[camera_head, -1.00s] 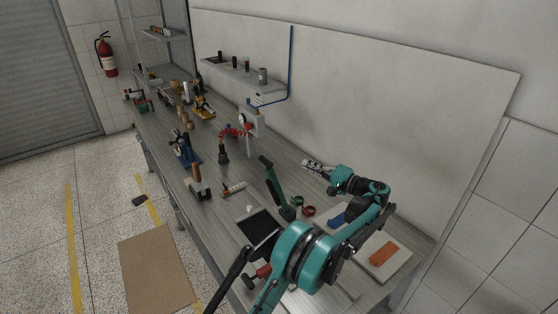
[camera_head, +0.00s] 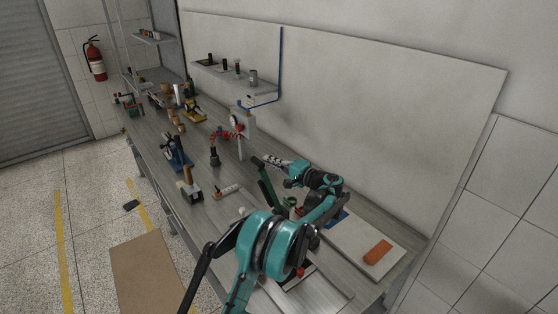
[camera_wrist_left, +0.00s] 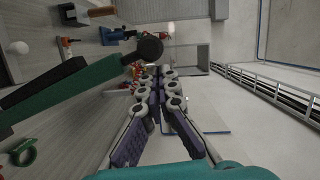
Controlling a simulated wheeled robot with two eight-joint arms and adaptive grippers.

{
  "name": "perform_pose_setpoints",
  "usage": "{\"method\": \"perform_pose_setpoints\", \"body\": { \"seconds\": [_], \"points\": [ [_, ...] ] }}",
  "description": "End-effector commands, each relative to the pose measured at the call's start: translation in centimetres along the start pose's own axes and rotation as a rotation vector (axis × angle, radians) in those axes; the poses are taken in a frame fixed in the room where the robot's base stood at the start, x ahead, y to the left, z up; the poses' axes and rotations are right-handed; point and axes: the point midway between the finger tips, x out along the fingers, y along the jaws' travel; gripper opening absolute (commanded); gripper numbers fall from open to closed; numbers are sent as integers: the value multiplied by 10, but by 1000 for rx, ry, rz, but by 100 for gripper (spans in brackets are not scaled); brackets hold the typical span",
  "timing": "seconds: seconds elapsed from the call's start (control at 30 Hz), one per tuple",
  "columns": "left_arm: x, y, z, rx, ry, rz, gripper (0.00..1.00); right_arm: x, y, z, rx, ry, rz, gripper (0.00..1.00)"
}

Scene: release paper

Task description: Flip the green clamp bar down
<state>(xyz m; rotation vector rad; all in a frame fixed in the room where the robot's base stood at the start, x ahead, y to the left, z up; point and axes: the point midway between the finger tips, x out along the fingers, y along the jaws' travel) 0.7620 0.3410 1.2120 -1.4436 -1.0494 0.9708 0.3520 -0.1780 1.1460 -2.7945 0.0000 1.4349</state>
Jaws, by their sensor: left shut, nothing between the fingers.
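The green clamp bar (camera_head: 268,188) stands tilted up from the bench, its dark end (camera_head: 257,162) at the top. In the left wrist view the bar (camera_wrist_left: 80,83) crosses from the left, and its round black end (camera_wrist_left: 150,48) lies near my fingertips. My left gripper (camera_head: 268,160) is shut and empty, just beside the bar's top in the head view; its fingers meet in the left wrist view (camera_wrist_left: 155,80). I cannot tell whether it touches the bar. My left arm hides part of the clamp's base. My right gripper is not in view.
A green ring (camera_wrist_left: 22,152) lies on the bench near the bar. An orange block (camera_head: 377,251) sits on a pale board at the right. A red-and-white gauge stand (camera_head: 238,130) and a wooden-handled tool (camera_head: 188,183) stand farther left. The wall panel (camera_head: 360,120) rises behind.

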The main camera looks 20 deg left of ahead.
Motion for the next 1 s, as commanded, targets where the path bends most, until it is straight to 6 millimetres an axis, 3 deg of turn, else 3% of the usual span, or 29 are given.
{"method": "perform_pose_setpoints", "body": {
  "seconds": [0.63,0.87,1.0],
  "points": [
    [4,2,15,-28,-1,7,0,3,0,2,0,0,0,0],
    [13,11,52,-142,-2,35,0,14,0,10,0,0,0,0],
    [22,24,87,-253,-3,63,0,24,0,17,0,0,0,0]
  ]
}}
